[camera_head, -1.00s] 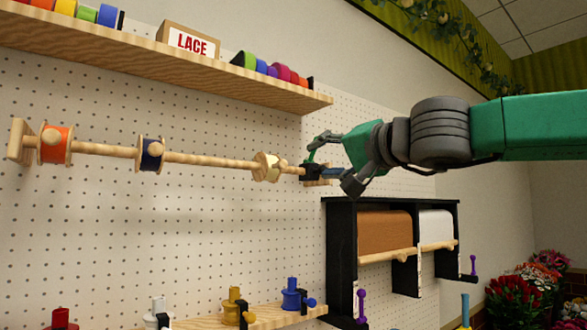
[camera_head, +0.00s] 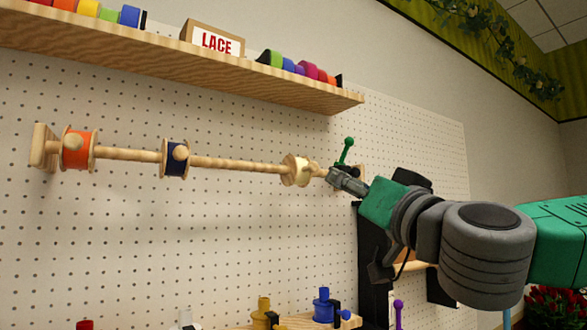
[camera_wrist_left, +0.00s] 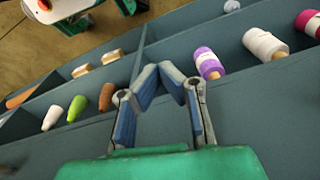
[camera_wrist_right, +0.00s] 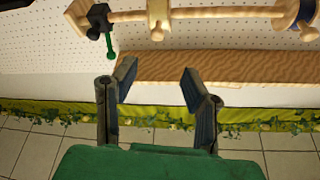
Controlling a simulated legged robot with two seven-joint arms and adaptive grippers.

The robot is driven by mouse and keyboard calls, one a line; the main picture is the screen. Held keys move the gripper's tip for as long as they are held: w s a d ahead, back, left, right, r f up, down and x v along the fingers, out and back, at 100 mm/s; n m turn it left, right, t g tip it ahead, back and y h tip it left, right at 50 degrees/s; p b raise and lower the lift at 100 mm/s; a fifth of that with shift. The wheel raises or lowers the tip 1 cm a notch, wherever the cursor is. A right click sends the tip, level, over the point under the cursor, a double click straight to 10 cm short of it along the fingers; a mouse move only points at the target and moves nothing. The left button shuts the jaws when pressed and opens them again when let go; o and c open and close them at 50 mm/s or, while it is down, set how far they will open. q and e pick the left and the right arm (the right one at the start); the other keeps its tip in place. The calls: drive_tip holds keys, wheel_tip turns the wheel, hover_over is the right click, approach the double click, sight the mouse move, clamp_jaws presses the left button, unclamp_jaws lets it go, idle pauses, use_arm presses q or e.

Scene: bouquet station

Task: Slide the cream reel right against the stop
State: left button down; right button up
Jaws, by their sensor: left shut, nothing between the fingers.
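The cream reel (camera_head: 297,169) sits on the wooden rod (camera_head: 235,164), near its right end. The stop, with an upright green lever (camera_head: 345,152), is at the rod's right end; its black body (camera_wrist_right: 97,18) shows in the right wrist view. A short stretch of bare rod separates reel and stop there. My right gripper (camera_head: 337,178) is close to the rod end, partly hiding the stop. In the right wrist view it (camera_wrist_right: 157,82) is open and empty, with the cream reel (camera_wrist_right: 157,14) beyond its fingers. My left gripper (camera_wrist_left: 172,72) is shut and empty, over a blue-grey rack.
An orange reel (camera_head: 77,149) and a navy reel (camera_head: 175,158) are further left on the rod. A wooden shelf (camera_head: 190,62) with a LACE box (camera_head: 212,39) runs above. A black rack (camera_head: 372,250) stands below my right arm.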

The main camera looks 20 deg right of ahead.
drive_tip(key=p, duration=0.1)
approach(316, 170)
drive_tip(key=x, duration=0.5)
drive_tip(key=p+x, duration=0.1)
drive_tip(key=x, duration=0.3)
drive_tip(key=shift+w+a+r, duration=0.1)
drive_tip(key=shift+a+r, duration=0.15)
drive_tip(key=shift+w+a+r+p, duration=0.1)
drive_tip(key=shift+w+r+p, duration=0.2)
drive_tip(key=shift+w, duration=0.35)
drive_tip(key=shift+w+f, duration=0.1)
drive_tip(key=shift+w, duration=0.05)
drive_tip(key=shift+d, duration=0.55)
drive_tip(key=c, duration=0.6)
drive_tip(key=shift+a, duration=0.15)
clamp_jaws()
drive_tip(key=d, duration=0.4)
drive_tip(key=shift+w+d, duration=0.25)
drive_tip(key=shift+d, duration=0.05)
drive_tip(key=o, duration=0.6)
unclamp_jaws()
drive_tip(key=shift+a, duration=0.3)
